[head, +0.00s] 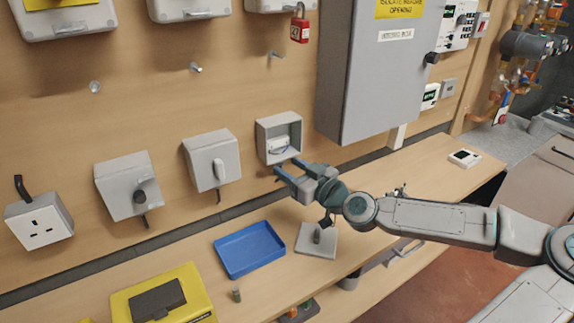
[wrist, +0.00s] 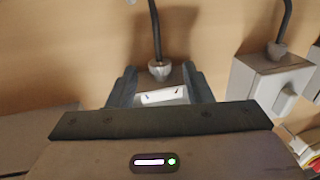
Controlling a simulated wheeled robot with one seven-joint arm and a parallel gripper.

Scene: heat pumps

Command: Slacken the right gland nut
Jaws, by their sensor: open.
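The right gland nut (wrist: 159,70) is a small grey nut with a dark cable, under the open grey box (head: 279,135). In the wrist view, which appears upside down, it sits between the two fingers of my gripper (wrist: 161,78), with a gap visible on each side. In the head view my gripper (head: 285,168) is just below the open box, and its blue fingers are apart. The nut itself is hidden or too small to make out there. The box's pale inner part (wrist: 163,96) shows between the fingers. Another gland nut (wrist: 277,51) is on the neighbouring switch box (wrist: 268,82).
The switch box (head: 212,160), a rotary-knob box (head: 128,185) and a socket (head: 39,220) line the wall leftward. A large grey cabinet (head: 378,70) juts out above right. A blue tray (head: 250,249), grey plate (head: 307,248) and yellow case (head: 190,280) lie on the bench.

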